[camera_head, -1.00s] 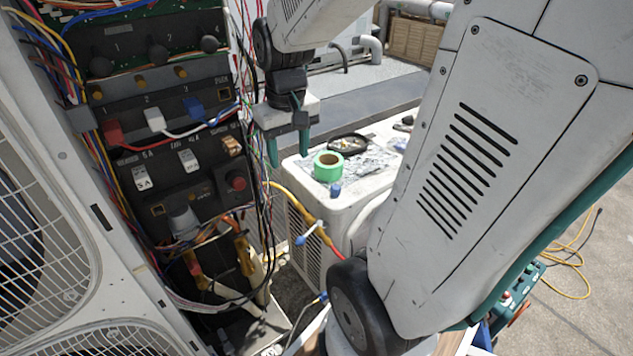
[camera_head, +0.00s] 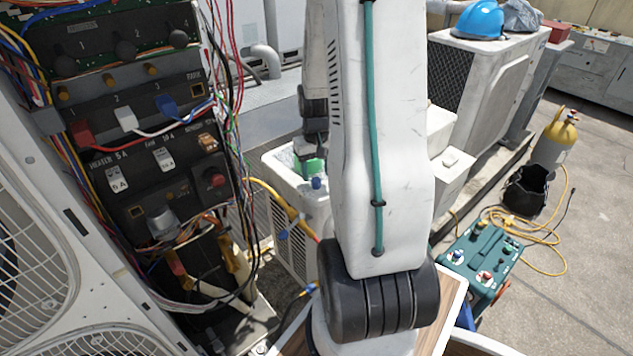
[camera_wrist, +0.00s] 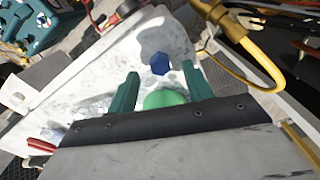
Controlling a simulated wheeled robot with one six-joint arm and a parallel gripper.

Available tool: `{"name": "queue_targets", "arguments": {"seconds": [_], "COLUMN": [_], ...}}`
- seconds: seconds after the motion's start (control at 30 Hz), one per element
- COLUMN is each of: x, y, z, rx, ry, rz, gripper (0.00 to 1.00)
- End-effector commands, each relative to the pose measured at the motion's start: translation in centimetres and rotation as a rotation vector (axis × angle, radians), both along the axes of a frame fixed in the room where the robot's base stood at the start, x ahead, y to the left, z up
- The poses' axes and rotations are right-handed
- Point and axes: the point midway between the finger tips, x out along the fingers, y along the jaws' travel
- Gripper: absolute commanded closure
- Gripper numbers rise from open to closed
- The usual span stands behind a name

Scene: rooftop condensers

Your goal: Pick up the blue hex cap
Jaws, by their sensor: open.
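The blue hex cap (camera_wrist: 160,63) stands on the white unit's top in the wrist view, just beyond and between my fingertips. It also shows as a small blue piece in the head view (camera_head: 317,183), near the unit's front edge. My gripper (camera_wrist: 160,82) is open, its two teal fingers apart with nothing held between them. In the head view my gripper (camera_head: 308,152) is partly hidden behind my arm. The green tape roll (camera_wrist: 165,98) lies between the fingers' bases in the wrist view, partly covered by the gripper body.
The white unit (camera_head: 283,172) bears the cap and roll. A yellow cable (camera_wrist: 240,55) arches close to the right finger in the wrist view. The open electrical panel (camera_head: 140,140) with loose wires stands left. A teal box (camera_head: 480,262) sits on the floor at right.

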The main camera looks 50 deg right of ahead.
Motion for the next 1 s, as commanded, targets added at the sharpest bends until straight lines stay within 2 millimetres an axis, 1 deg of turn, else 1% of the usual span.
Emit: {"name": "queue_targets", "arguments": {"seconds": [0.03, 0.13, 0.23, 0.4, 0.43, 0.47, 0.5, 0.57, 0.6, 1.0], "x": [0.0, 0.0, 0.0, 0.0, 0.0, 0.0, 0.0, 0.0, 0.0, 0.0], "y": [0.0, 0.0, 0.0, 0.0, 0.0, 0.0, 0.0, 0.0, 0.0, 0.0], "z": [-0.9, -1.8, -2.2, -2.2, -2.2, -2.2, -2.2, -2.2, -2.2, -2.0], "rx": [0.002, 0.001, 0.001, 0.0, 0.0, 0.0, 0.0, 0.0, 0.0, -0.001], "ry": [0.002, 0.001, 0.001, 0.0, 0.0, 0.0, 0.0, 0.0, 0.0, -0.001], "rz": [0.0, 0.0, 0.0, 0.0, 0.0, 0.0, 0.0, 0.0, 0.0, 0.001], "gripper": [0.5, 0.5, 0.5, 0.5, 0.53, 0.61, 0.72, 0.89, 1.0, 1.0]}}
